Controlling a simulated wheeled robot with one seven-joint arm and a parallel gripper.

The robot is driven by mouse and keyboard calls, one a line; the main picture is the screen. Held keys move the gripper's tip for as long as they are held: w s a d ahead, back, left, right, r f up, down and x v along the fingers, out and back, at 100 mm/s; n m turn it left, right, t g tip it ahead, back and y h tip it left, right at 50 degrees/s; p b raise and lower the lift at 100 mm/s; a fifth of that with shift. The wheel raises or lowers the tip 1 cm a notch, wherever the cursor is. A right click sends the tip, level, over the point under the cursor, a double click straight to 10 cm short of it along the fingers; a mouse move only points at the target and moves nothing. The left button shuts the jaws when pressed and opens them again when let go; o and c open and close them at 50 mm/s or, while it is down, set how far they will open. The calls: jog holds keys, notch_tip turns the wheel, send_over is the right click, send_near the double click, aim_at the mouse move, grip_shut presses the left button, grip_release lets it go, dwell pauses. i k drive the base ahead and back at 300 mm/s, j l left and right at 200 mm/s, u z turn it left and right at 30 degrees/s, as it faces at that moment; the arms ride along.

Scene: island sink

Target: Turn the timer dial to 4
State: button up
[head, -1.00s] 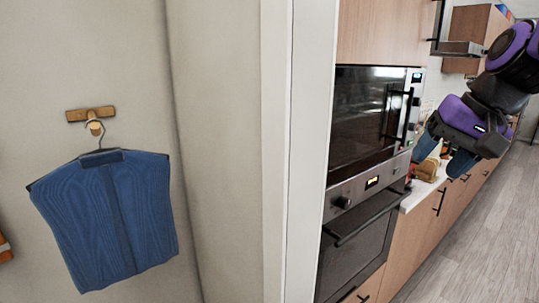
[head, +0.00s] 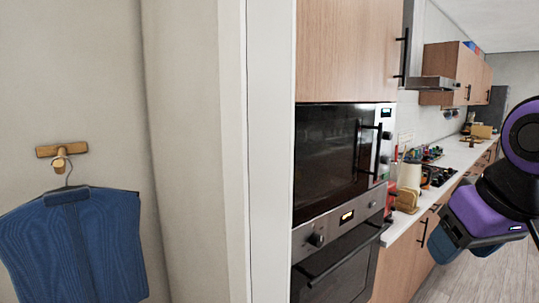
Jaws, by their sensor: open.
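A built-in oven (head: 340,262) stands below a microwave (head: 335,150) in a wood cabinet column. The oven panel has a round black dial (head: 316,240) at its left and a small lit display (head: 347,216). The microwave's narrow right strip carries a small display (head: 386,113) and small dark controls (head: 385,152). I cannot tell which dial is the timer, and no numbers can be read. My gripper (head: 465,249), purple and black with blue fingers, is open and apart from the appliances, at the right in front of the counter drawers.
A pale wall edge (head: 258,150) stands left of the appliances. A blue garment (head: 78,245) hangs on a wooden hook (head: 61,153). The counter (head: 465,152) runs back with several items on it. The wooden floor (head: 495,278) at right is clear.

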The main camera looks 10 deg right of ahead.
aim_at(387, 136)
jog(key=i+l+u, duration=0.1)
jog(key=l+u, duration=0.2)
jog(key=l, duration=0.3)
jog(key=l+u, duration=0.3)
jog(key=l, duration=0.3)
jog(key=l+z, duration=0.1)
jog(key=z, duration=0.35)
jog(key=i+z, duration=0.1)
jog(key=z, duration=0.3)
jog(key=i+z, duration=0.1)
jog(key=z, duration=0.35)
jog(key=i+z, duration=0.1)
jog(key=z, duration=0.35)
